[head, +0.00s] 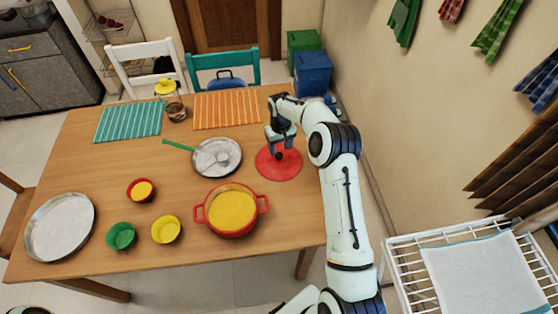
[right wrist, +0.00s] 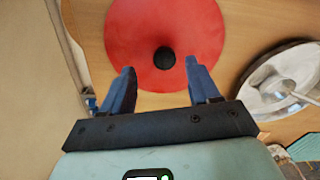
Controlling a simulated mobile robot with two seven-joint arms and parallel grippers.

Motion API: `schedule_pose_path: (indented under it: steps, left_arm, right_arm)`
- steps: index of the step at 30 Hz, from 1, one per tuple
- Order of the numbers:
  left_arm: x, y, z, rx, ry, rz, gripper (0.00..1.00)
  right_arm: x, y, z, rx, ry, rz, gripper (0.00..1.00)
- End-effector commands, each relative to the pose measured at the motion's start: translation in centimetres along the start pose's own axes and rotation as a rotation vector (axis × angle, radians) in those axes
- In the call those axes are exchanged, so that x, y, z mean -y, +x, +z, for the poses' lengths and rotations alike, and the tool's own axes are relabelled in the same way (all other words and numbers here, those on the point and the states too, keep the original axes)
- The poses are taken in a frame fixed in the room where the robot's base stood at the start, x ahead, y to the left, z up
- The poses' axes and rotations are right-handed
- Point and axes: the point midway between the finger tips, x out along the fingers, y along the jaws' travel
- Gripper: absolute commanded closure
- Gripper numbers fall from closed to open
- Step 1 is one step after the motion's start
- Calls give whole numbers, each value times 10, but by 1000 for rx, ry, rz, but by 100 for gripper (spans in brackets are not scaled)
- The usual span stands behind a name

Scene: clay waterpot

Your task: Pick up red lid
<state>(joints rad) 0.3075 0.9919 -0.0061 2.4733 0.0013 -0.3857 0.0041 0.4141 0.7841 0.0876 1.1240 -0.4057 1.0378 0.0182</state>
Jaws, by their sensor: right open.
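The red lid (head: 278,167) lies flat on the wooden table near its right edge. It is a round disc with a dark knob at its centre, and the knob (right wrist: 164,57) shows clearly in the right wrist view. My right gripper (head: 280,142) is over the lid in the head view. In the right wrist view my right gripper (right wrist: 160,75) has its two blue fingers apart and nothing between them. The knob appears just ahead of the gap between the fingertips. Whether the fingers touch the lid cannot be told. My left gripper is not in view.
A red pot (head: 232,211) with yellow contents stands in front of the lid. A metal pan (head: 217,157) with a green-handled utensil lies to the left. Small bowls and a large round tray (head: 60,227) are farther left. A white rack (head: 405,262) stands at right.

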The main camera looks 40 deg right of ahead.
Motion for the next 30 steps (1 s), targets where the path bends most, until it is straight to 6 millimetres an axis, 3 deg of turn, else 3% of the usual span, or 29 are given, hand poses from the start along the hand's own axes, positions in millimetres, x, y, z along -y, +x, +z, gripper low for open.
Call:
schedule_pose_path:
  steps: [12, 20, 26, 30]
  left_arm:
    - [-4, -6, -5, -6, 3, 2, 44]
    - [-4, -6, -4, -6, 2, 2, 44]
    - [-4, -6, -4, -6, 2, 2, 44]
    - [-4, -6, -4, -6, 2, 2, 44]
  right_arm:
    - [6, 50, -2, 1, 1, -1, 39]
    - [6, 52, -2, -1, 1, -1, 39]
    - [6, 52, -2, -1, 0, 0, 100]
    - [6, 52, -2, -1, 0, 0, 100]
